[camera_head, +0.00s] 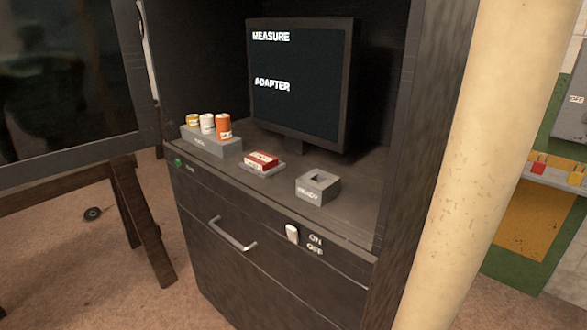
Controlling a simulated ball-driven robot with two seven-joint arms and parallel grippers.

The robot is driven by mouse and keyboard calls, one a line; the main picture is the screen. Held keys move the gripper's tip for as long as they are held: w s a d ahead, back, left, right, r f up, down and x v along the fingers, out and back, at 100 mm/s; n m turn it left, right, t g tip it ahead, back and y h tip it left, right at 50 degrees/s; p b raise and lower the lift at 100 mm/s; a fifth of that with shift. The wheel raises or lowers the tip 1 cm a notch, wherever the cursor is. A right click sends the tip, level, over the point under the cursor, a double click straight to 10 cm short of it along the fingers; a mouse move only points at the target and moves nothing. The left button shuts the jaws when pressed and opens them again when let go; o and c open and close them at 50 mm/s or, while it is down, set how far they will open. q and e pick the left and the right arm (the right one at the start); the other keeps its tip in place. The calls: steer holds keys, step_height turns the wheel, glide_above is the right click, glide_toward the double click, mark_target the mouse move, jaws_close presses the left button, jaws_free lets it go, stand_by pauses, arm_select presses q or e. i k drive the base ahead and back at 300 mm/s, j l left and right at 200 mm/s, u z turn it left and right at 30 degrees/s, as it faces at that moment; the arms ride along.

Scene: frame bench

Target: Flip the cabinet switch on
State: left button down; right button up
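The cabinet (255,283) is dark wood and stands in the middle of the head view, with an open bay above drawer fronts. Its switch (292,233) is a small white rocker or lever on the front strip below the shelf, right of centre. An ON label sits above an OFF label (315,250) just right of the switch. I cannot tell for sure which way the switch is set. Neither of my grippers shows, and nothing touches or covers the switch.
A monitor (300,110) reads MEASURE and ADAPTER. On the shelf are a grey holder (205,143) with three small cylinders, a red box (262,161) and a grey socketed block (317,187). A drawer handle (232,235) juts out left of the switch. A cream pillar (478,150) stands right.

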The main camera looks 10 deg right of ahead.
mark_target(292, 233)
steer(key=j+z, duration=0.5)
steer(key=k+j+z, duration=0.1)
steer(key=j+z, duration=0.2)
steer(key=z, duration=0.2)
steer(key=k+j, duration=0.15)
steer(key=j, duration=0.3)
steer(key=k+j+z, duration=0.15)
steer(key=j, duration=0.3)
steer(key=k+j, duration=0.25)
steer(key=j, duration=0.15)
steer(key=k+j+z, duration=0.1)
steer(key=j, duration=0.3)
steer(key=k+j, duration=0.05)
steer(key=k, duration=0.05)
